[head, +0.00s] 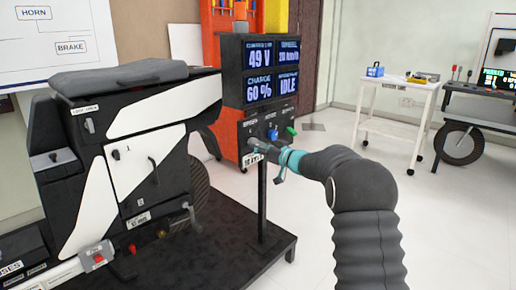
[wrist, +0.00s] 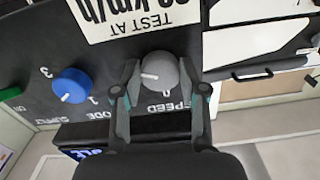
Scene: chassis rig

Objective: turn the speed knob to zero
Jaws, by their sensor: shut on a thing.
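The speed knob (wrist: 158,72) is a round grey knob with a white pointer line on the control panel (wrist: 105,60). In the upside-down wrist view the pointer points left, away from the "0" printed just below the knob, above the word SPEED. My gripper (wrist: 158,66) is shut on the knob, one finger on each side. In the head view my gripper (head: 256,147) is at the panel's lower left and hides the knob. The display (head: 271,70) above shows 49 V, 60 %, IDLE and a km/h speed that looks like 20.
A blue knob (wrist: 70,85) sits beside the speed knob, with a green one (wrist: 10,94) farther left. A "TEST AT" label (wrist: 135,15) adjoins the knob. The black and white chassis (head: 125,150) stands left. A white cart (head: 395,95) stands right, with clear floor before it.

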